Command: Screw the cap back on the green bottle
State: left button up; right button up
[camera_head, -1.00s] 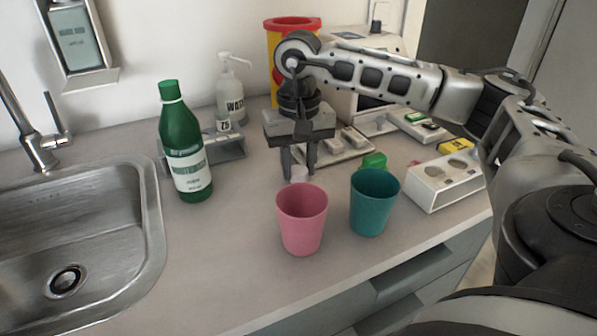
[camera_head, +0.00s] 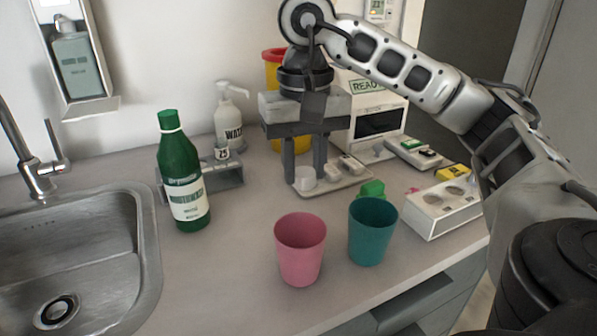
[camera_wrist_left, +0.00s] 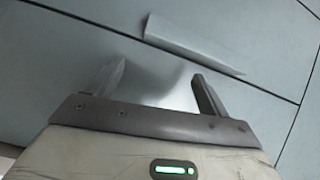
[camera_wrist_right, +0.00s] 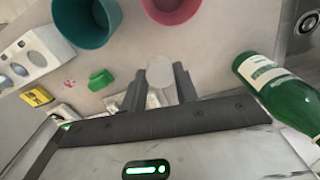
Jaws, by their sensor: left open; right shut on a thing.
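The green bottle (camera_head: 183,170) stands upright on the counter right of the sink, with a green top (camera_head: 168,120); I cannot tell whether that is a cap or the neck. It also shows in the right wrist view (camera_wrist_right: 285,98). My right gripper (camera_head: 305,172) points down, to the right of the bottle and apart from it. It is shut on a small white round piece (camera_wrist_right: 160,72), which also shows in the head view (camera_head: 304,180). My left gripper (camera_wrist_left: 160,82) is open and empty in front of grey-blue drawer fronts; it is outside the head view.
A pink cup (camera_head: 300,250) and a teal cup (camera_head: 372,232) stand at the front. A green block (camera_head: 372,188) lies behind the teal cup. A white box with holes (camera_head: 440,208) is at the right. A pump bottle (camera_head: 229,120) stands behind the green bottle. The sink (camera_head: 140,300) is at the left.

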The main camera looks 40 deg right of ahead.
jog(key=s+a+r+p, duration=0.1)
jog(key=s+a+r, duration=0.2)
jog(key=s, duration=0.3)
jog(key=shift+s+a+r, duration=0.15)
jog(key=shift+s+a, duration=0.05)
jog(key=shift+a, duration=0.35)
